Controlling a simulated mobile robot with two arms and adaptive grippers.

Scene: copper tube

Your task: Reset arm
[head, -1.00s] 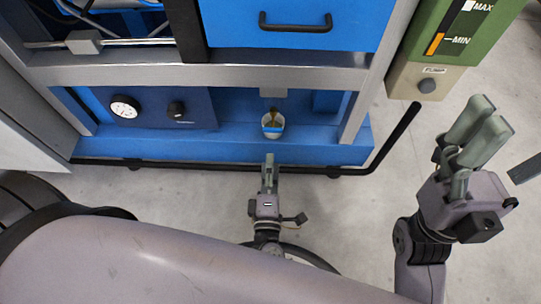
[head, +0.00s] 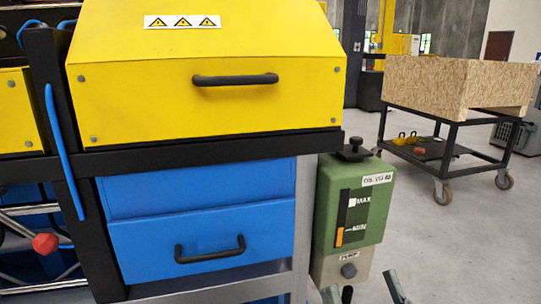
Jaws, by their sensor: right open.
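Only the tips of my right gripper (head: 363,291) show, at the bottom edge in the head view. Its two grey fingertips stand apart, with a wide gap between them, so it is open. My left gripper is out of view. No copper tube shows.
A machine with a yellow cover (head: 215,85) and blue drawer (head: 205,240) fills the left. A wheeled cart (head: 447,165) carries a chipboard crate (head: 455,88) at the back right. Grey floor (head: 460,245) is clear at the lower right.

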